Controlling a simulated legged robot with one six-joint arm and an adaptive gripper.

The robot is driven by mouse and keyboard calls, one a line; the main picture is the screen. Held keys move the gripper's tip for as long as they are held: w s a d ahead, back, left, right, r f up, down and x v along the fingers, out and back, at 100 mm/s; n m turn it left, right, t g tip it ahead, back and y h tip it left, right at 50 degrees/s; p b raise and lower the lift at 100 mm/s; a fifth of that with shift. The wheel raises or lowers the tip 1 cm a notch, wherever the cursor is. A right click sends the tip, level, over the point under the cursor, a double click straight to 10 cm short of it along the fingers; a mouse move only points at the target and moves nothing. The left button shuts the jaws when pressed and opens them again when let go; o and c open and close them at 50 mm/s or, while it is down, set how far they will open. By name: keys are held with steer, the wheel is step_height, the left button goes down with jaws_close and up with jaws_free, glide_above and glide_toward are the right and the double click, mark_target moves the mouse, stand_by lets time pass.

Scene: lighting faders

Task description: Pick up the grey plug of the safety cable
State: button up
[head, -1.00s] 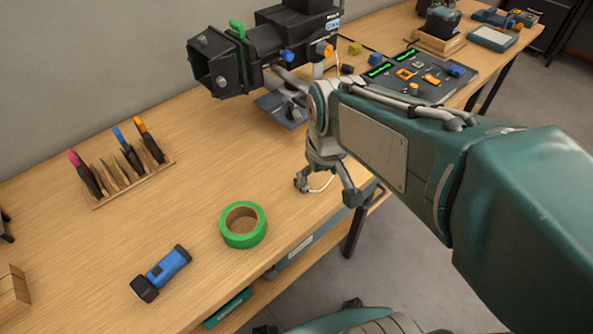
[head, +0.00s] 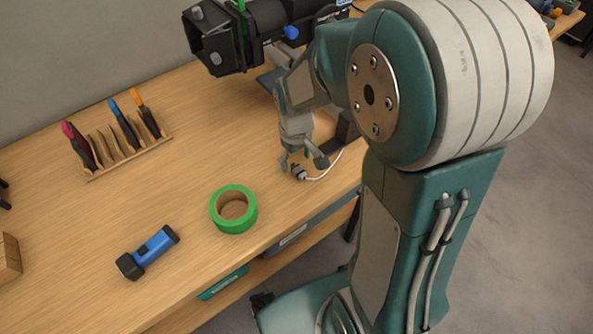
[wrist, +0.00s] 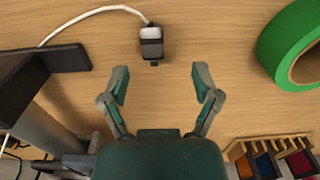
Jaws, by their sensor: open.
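The plug (wrist: 151,43), grey and black with a white cable (wrist: 85,16), lies on the wooden table in the wrist view. It is beyond my fingertips and a little left of the middle of the gap between them. In the head view the plug (head: 299,172) shows small and dark beside my fingers, with its white cable curving to the right. My gripper (wrist: 161,83) is open and empty, pointing down over the table; it also shows in the head view (head: 303,164). The fingers appear apart from the plug.
A green tape roll (head: 233,209) and a blue flashlight (head: 148,252) lie toward the front. A wooden tool rack (head: 128,150) stands at the left, a black stage light (head: 235,40) behind my gripper. A dark flat piece (wrist: 45,80) lies left in the wrist view.

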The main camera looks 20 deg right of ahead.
mark_target(299, 169)
steer(key=f, duration=0.1)
steer(key=d+f, duration=0.1)
steer(key=f, duration=0.2)
steer(key=shift+d, duration=0.25)
steer(key=shift+w+f, duration=0.1)
steer(key=shift+f, duration=0.2)
steer(key=shift+a+f, duration=0.1)
steer(key=shift+a, duration=0.4)
steer(key=c, duration=0.5)
steer(key=shift+d, duration=0.1)
steer(key=c, duration=0.6)
steer(key=shift+d, duration=0.2)
jaws_close()
